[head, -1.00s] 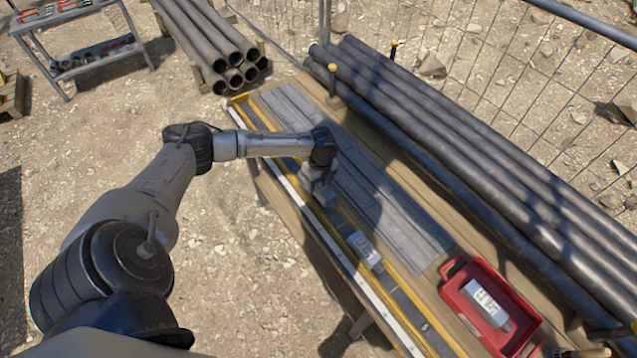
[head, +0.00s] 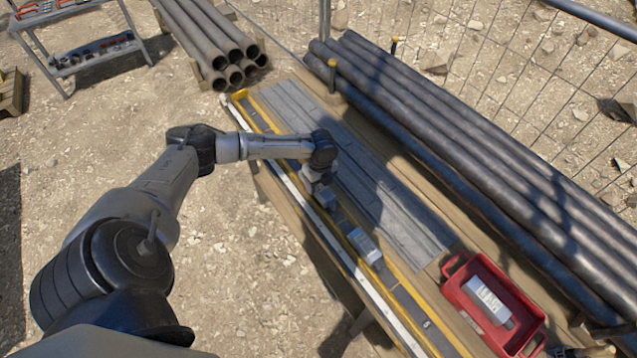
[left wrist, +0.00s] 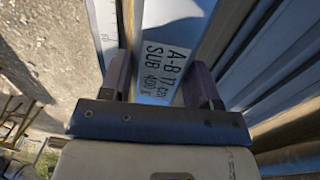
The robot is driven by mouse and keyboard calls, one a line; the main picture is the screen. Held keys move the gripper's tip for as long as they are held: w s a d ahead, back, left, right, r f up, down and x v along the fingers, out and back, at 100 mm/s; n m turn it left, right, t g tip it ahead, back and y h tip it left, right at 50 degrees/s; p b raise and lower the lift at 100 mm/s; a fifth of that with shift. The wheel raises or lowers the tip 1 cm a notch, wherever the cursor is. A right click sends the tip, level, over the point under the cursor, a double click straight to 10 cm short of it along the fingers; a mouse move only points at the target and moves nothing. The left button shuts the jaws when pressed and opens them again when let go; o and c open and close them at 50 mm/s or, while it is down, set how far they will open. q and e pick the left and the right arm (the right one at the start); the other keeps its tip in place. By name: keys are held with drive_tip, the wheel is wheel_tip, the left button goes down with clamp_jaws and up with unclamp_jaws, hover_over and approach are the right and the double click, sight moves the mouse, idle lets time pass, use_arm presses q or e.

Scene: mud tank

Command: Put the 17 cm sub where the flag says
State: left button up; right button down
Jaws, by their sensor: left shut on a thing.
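My left gripper (head: 320,188) is low over the yellow-edged channel of the bench. In the head view the arm hides most of this 17 cm sub (head: 327,200). Whether it touches the channel floor cannot be told. A second labelled sub (head: 365,247) lies further along the channel, nearer the front. I cannot make out a flag. My right gripper is not in view.
A red tray (head: 451,268) on the bench holds another labelled sub (head: 489,301). Grey planks (head: 390,205) lie beside the channel. Long dark pipes (head: 470,160) run along the bench's far side, near posts with yellow tops (head: 332,64). A mesh fence (head: 555,110) stands behind.

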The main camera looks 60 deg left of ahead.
use_arm(q)
drive_tip(key=shift+p, duration=0.3)
idle(0.4)
drive_tip(key=shift+f, duration=0.45)
drive_tip(key=o, duration=1.2)
drive_tip(key=shift+a, duration=0.1)
drive_tip(key=o, duration=0.4)
wheel_tip(320, 180, up, 7)
drive_tip(key=p, duration=0.7)
drive_tip(key=shift+p, duration=0.35)
